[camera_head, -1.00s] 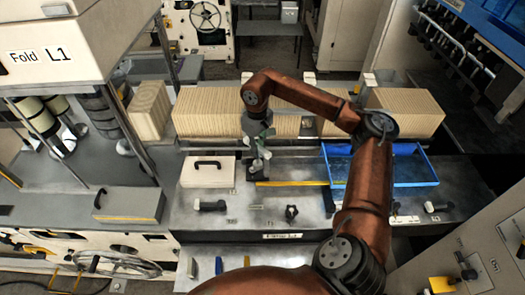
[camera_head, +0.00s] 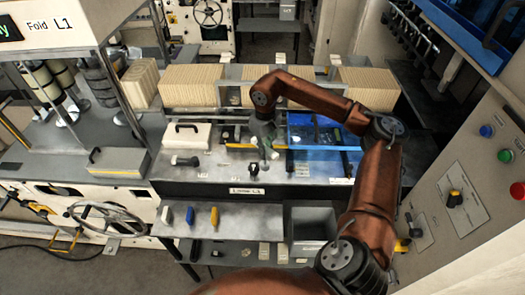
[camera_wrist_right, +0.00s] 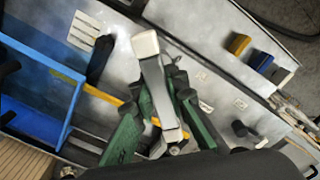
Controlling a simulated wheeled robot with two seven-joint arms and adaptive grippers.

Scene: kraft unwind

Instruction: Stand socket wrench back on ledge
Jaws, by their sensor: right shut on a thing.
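My right gripper (camera_head: 268,147) hangs over the grey bench, left of the blue tray (camera_head: 335,160). In the right wrist view its green fingers (camera_wrist_right: 165,95) are shut on a metal tool with a pale, blocky end, which I take to be the socket wrench (camera_wrist_right: 151,62). The tool points out past the fingertips. In the head view the wrench is small and partly hidden by the gripper. I cannot tell whether it touches the bench. A grey lower shelf (camera_head: 250,214) runs along the bench front; I cannot tell whether it is the ledge. My left gripper is out of view.
A white case (camera_head: 187,136) and a black-handled tool (camera_head: 185,161) lie left on the bench. Yellow and blue pieces (camera_head: 214,216) stand on the lower shelf. Brown stacks (camera_head: 193,87) line the back.

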